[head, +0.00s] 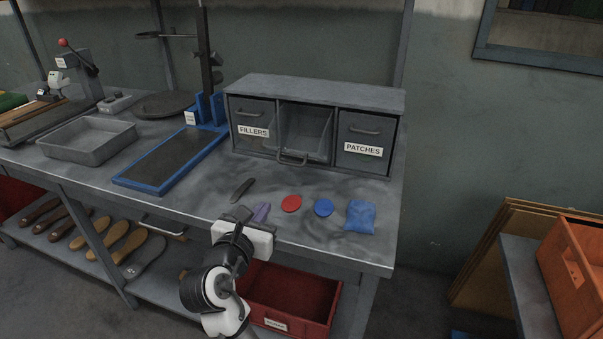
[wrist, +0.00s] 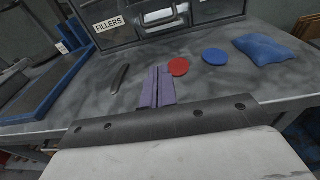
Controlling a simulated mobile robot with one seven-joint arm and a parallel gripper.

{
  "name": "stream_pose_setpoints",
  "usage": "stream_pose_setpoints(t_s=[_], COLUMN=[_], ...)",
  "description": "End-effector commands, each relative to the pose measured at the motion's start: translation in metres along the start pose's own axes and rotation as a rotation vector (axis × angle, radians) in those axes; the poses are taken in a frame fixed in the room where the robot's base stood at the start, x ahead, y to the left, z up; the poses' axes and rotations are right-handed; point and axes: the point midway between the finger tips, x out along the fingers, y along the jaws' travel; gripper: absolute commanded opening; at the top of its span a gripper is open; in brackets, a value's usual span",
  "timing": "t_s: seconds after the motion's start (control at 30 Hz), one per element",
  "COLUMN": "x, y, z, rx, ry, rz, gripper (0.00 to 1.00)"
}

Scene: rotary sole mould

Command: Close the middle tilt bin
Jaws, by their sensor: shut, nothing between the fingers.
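The middle tilt bin (head: 305,133) sits in the grey bin cabinet (head: 318,91) on the bench. It is tilted open, with its front and handle (head: 293,159) leaning out low, and its inside looks empty. Its handle also shows at the top of the wrist view (wrist: 158,16). The bins labelled FILLERS (head: 254,120) and PATCHES (head: 367,129) on either side are shut. My gripper (head: 261,211) is over the front edge of the bench, in front of the cabinet and apart from it. Its purple fingers (wrist: 157,88) are together with nothing between them.
A dark tool (head: 242,190), a red disc (head: 291,204), a blue disc (head: 323,207) and a blue pouch (head: 360,216) lie between my gripper and the cabinet. A blue-framed board (head: 168,161) and a grey tray (head: 86,140) are to the left.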

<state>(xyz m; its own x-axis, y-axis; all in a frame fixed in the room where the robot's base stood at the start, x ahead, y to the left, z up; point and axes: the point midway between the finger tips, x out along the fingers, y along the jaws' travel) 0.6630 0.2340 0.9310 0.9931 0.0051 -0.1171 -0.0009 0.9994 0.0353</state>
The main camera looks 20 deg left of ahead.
Motion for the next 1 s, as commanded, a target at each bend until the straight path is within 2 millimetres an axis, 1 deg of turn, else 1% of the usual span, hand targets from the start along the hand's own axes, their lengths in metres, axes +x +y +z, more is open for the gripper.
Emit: stream_pose_setpoints(t_s=[0.07,0.17,0.27,0.6,0.67,0.7,0.77,0.9,1.0], x=[0.002,0.009,0.022,0.094,0.105,0.109,0.115,0.125,0.129], y=[-0.005,-0.007,-0.007,-0.009,-0.01,-0.009,-0.008,-0.007,-0.007], z=[-0.005,-0.005,-0.005,-0.004,-0.004,0.005,0.011,0.019,0.021], rx=[-0.037,-0.051,-0.051,-0.049,-0.048,-0.047,-0.046,-0.046,-0.046], ry=[0.015,0.02,0.02,0.018,0.018,0.015,0.015,0.016,0.017], rz=[-0.023,-0.03,-0.031,-0.028,-0.029,-0.027,-0.026,-0.025,-0.025], gripper=[0.0,0.0,0.0,0.0,0.0,0.0,0.0,0.0,0.0])
